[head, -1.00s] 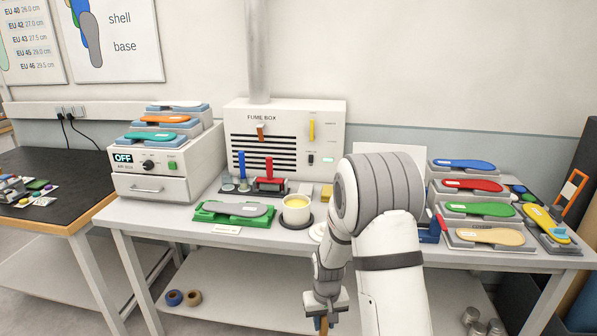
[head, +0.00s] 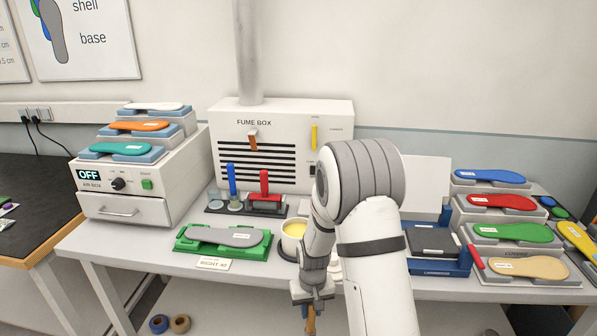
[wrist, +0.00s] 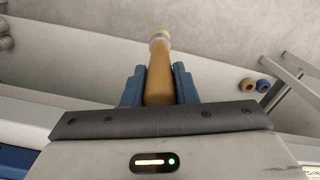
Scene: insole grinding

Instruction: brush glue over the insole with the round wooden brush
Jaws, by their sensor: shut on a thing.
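My gripper (wrist: 159,88) is shut on the wooden handle of the round brush (wrist: 160,70) in the wrist view, its pale tip pointing away from the jaws. In the head view the brush (head: 310,322) hangs below my gripper, in front of the table's front edge; its lower end is cut off by the frame. A grey insole (head: 225,237) lies on a green holder (head: 188,247) on the table, left of my gripper. A white pot of yellow glue (head: 292,229) stands right of the holder, partly hidden behind my arm.
The fume box (head: 300,112) stands behind, with blue- and red-handled tools before it. The air box (head: 150,172) is at the left. A blue press-like fixture (head: 440,265) and racks of coloured insoles (head: 512,232) fill the right. Tape rolls (head: 170,324) lie on the lower shelf.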

